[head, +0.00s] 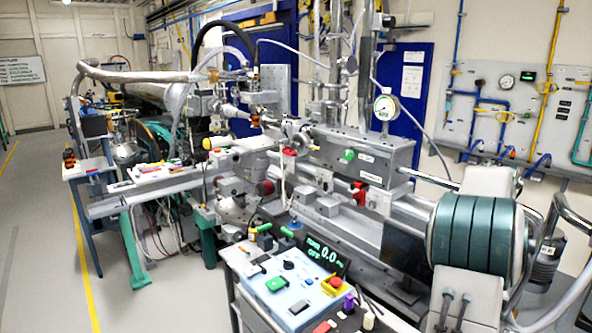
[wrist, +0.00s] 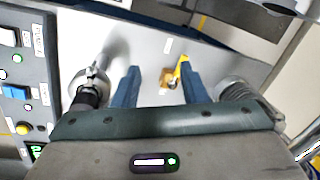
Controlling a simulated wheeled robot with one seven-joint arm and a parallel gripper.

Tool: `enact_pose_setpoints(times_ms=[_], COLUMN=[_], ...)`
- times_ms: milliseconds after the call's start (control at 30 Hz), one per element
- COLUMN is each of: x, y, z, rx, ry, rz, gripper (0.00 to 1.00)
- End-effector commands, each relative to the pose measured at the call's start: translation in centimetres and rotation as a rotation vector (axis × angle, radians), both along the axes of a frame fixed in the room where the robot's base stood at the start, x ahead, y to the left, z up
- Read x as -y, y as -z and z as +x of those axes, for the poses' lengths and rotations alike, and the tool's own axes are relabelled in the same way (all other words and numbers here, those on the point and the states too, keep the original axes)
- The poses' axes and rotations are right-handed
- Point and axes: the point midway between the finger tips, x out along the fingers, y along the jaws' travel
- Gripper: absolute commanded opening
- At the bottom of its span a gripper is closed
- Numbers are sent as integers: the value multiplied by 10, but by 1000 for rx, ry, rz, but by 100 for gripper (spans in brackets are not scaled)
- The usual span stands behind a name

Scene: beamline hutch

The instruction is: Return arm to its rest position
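My gripper (wrist: 158,66) shows in the wrist view with its two blue fingers well apart. I see nothing held between them. Beyond the fingers is a pale grey surface with a small yellow item (wrist: 182,70) close to the right finger; whether they touch I cannot tell. A small tan patch (wrist: 166,84) lies beside it. In the head view I cannot pick out my gripper for sure among the metal equipment.
A control box (head: 285,290) with buttons stands in front, beside a teal-banded cylinder (head: 478,232). A round gauge (head: 385,107) rises above the grey beamline housing (head: 355,150). A panel with buttons (wrist: 22,75) is at left in the wrist view. Open floor (head: 35,230) lies at left.

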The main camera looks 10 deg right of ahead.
Motion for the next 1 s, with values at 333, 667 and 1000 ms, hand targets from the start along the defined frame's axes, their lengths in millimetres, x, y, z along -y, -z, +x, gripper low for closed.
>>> enact_pose_setpoints(times_ms=[333,667,1000], x=[-174,-315,-386], y=[-28,-16,23], z=[-33,-118,-208], rx=[22,12,-45], ry=[-733,-1479,-2081], rz=[-51,-198,-386], gripper=[39,39,39])
